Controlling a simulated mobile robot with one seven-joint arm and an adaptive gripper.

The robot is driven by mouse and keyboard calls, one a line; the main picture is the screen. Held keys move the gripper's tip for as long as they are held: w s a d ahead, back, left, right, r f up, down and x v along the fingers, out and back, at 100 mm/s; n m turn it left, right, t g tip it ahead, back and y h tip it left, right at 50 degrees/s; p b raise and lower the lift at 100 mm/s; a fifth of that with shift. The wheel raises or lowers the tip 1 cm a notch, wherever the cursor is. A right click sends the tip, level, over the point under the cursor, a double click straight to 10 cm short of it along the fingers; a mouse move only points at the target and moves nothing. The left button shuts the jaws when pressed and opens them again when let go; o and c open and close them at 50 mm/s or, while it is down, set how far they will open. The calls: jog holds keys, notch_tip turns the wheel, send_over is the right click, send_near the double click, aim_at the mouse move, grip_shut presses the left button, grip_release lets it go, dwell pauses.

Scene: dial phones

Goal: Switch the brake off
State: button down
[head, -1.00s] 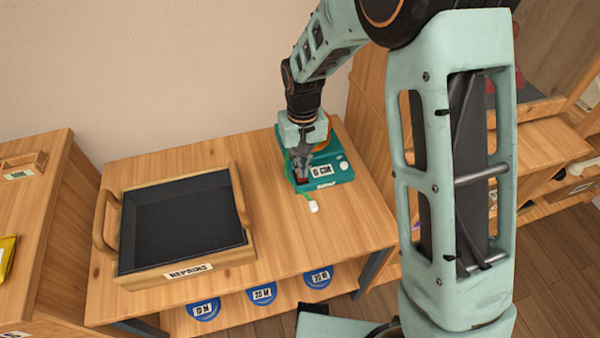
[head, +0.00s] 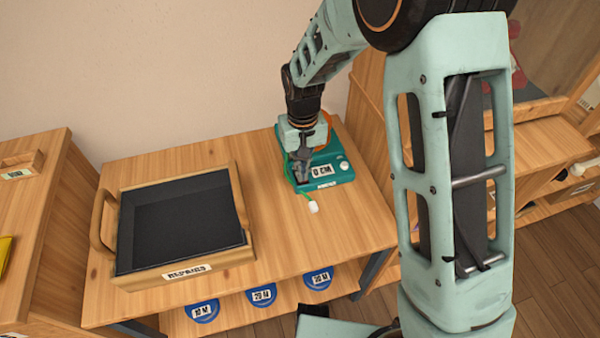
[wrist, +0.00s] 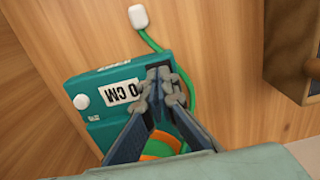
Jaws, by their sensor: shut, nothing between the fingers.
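A teal device (head: 325,170) with a "0 CM" display sits on the wooden table, with a white knob (head: 344,165) on its right side. The device also fills the middle of the wrist view (wrist: 100,80), with the white knob (wrist: 81,101) at its left. My gripper (head: 302,176) is over the left part of the device, pointing down. In the wrist view its fingertips (wrist: 160,76) are together at the device's edge beside the display, with nothing between them. The fingers hide that corner of the device, and no brake switch can be made out. Whether the fingertips touch is unclear.
A green cord with a white end (head: 313,207) comes out of the device onto the table. A dark-lined wooden tray labelled "REPAIRS" (head: 180,272) stands to the left. Blue round items (head: 262,295) sit on the shelf below. The table's front right is clear.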

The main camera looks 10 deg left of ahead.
jog(key=shift+r+p, duration=2.55)
jog(key=shift+r, duration=0.9)
